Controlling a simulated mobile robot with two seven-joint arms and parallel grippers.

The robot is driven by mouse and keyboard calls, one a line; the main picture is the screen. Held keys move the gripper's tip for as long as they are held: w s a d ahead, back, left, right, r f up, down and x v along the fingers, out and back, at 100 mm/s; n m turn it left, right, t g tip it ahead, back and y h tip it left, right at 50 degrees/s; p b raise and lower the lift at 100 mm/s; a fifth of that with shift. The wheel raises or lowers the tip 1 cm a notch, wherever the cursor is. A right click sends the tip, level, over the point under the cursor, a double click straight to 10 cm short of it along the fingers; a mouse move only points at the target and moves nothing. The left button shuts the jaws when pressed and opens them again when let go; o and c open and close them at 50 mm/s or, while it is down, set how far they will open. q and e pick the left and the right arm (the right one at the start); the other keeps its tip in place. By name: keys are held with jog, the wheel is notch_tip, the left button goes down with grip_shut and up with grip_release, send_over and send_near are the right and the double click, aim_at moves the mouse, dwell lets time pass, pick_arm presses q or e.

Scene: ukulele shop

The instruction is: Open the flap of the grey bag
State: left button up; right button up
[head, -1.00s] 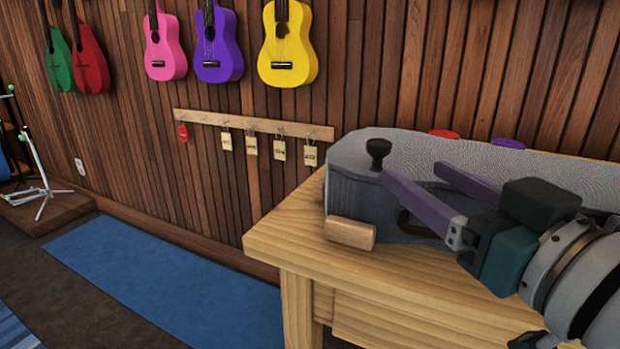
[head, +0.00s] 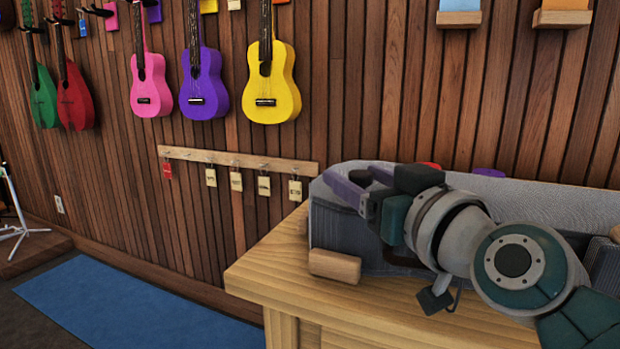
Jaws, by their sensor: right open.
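The grey bag (head: 324,235) lies on the wooden table, with a darker ribbed side facing me. Its lighter grey flap (head: 545,205) lies across the top and looks closed. My right gripper (head: 352,180) is at the bag's left end, over the flap's end. Its purple fingers are apart and point left. The black knob at this end of the flap is hidden behind the gripper, so I cannot tell whether the fingers are around it. My right arm covers much of the bag's middle. My left gripper is not in view.
A small wooden block (head: 335,265) sits against the bag's lower left front on the wooden table (head: 275,265). Red and purple round things show behind the bag. A hook rail with tags (head: 225,158) and several ukuleles hang on the slatted wall.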

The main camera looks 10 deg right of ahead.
grip_shut()
dwell(0.3)
dwell(1.0)
